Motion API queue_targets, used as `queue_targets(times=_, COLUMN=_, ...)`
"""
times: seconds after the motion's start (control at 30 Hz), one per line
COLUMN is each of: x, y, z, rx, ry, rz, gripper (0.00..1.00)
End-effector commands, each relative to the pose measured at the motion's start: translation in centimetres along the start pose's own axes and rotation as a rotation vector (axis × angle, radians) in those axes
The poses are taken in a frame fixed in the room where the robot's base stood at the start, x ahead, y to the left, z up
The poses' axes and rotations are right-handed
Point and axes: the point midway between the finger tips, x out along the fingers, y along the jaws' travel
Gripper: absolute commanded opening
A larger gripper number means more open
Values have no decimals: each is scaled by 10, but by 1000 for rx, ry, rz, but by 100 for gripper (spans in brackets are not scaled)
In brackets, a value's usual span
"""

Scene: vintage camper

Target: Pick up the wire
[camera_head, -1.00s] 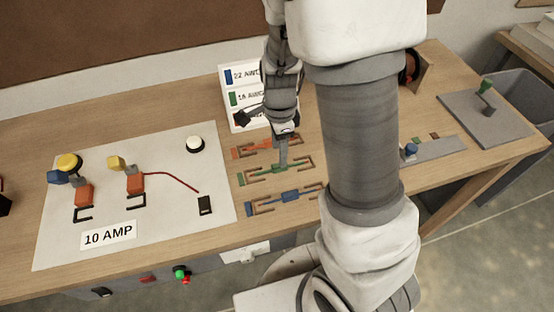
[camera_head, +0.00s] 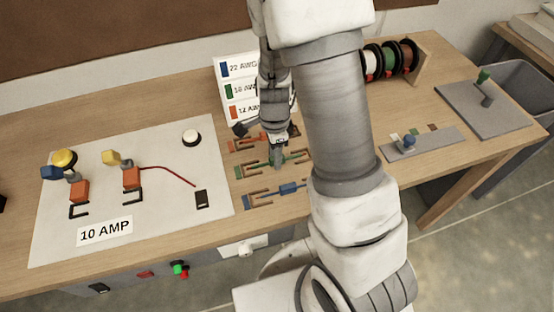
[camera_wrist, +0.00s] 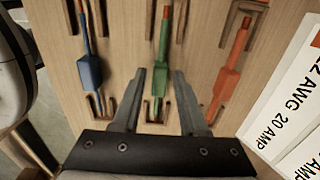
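Three wire pieces lie in brackets on the wooden table: an orange one (camera_head: 246,144), a green one (camera_head: 294,158) and a blue one (camera_head: 289,188). The wrist view also shows the blue (camera_wrist: 90,73), green (camera_wrist: 163,76) and orange (camera_wrist: 231,63) pieces. My gripper (camera_head: 278,163) is over the green piece in the head view. In the wrist view my gripper (camera_wrist: 160,76) is open, with one finger on each side of the green piece and gaps between. Whether the fingertips reach its height I cannot tell.
A sign with gauge labels (camera_head: 229,70) stands behind the pieces. A white panel (camera_head: 60,235) with a red wire (camera_head: 171,174) and a "10 AMP" label (camera_head: 104,230) lies left. Wire spools (camera_head: 391,59), a grey strip (camera_head: 440,145) and a lever plate (camera_head: 505,105) are right.

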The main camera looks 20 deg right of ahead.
Motion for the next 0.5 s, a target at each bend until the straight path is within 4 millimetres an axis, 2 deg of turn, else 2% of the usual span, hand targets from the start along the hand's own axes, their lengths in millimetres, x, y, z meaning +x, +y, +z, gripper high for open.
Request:
queue_targets(times=0.03, x=0, y=0, z=0, rx=0, ry=0, rz=0, gripper=32)
queue_targets(times=0.2, x=0, y=0, z=0, rx=0, ry=0, rz=0, gripper=1)
queue_targets(times=0.5, x=0, y=0, z=0, rx=0, ry=0, rz=0, gripper=0)
